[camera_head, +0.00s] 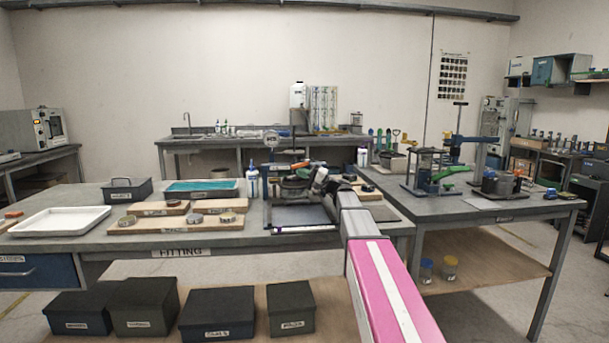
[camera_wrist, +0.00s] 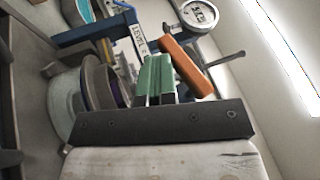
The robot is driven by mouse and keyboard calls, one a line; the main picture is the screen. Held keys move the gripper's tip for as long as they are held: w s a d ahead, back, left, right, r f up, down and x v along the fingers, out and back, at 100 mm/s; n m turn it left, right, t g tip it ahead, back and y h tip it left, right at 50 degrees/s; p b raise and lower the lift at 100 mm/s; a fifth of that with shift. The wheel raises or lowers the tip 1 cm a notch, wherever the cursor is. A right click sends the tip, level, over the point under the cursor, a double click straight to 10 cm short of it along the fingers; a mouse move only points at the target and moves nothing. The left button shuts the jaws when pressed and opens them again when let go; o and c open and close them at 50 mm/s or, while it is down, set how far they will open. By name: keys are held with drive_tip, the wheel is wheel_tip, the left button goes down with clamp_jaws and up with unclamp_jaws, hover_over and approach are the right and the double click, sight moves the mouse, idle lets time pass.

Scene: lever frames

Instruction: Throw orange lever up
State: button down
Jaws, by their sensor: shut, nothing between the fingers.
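The orange lever (camera_wrist: 190,68) is a flat bar running diagonally just beside my gripper's green fingers (camera_wrist: 157,62) in the wrist view. The fingers are together with nothing between them. Whether they touch the lever cannot be told. A blue frame (camera_wrist: 90,32) with a white lettered label stands behind the fingers. In the head view the orange lever (camera_head: 303,164) is a small orange streak above the fitting bench, close to my gripper (camera_head: 298,175). My arm hides part of the lever frame there.
A round gauge (camera_wrist: 198,14) stands close beyond the lever; it also shows in the head view (camera_head: 271,138). Round dark and grey parts (camera_wrist: 102,82) lie beside the fingers. A white tray (camera_head: 60,221) and wooden boards (camera_head: 150,222) are on the bench's left. Another lever rig (camera_head: 430,170) stands right.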

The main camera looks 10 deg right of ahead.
drive_tip(key=shift+a+r+y, duration=0.15)
drive_tip(key=shift+a+y, duration=0.05)
drive_tip(key=shift+y, duration=0.2)
drive_tip(key=shift+a, duration=0.1)
idle(0.6)
drive_tip(key=v, duration=0.7)
drive_tip(key=shift+s, duration=0.1)
drive_tip(key=shift+s, duration=0.15)
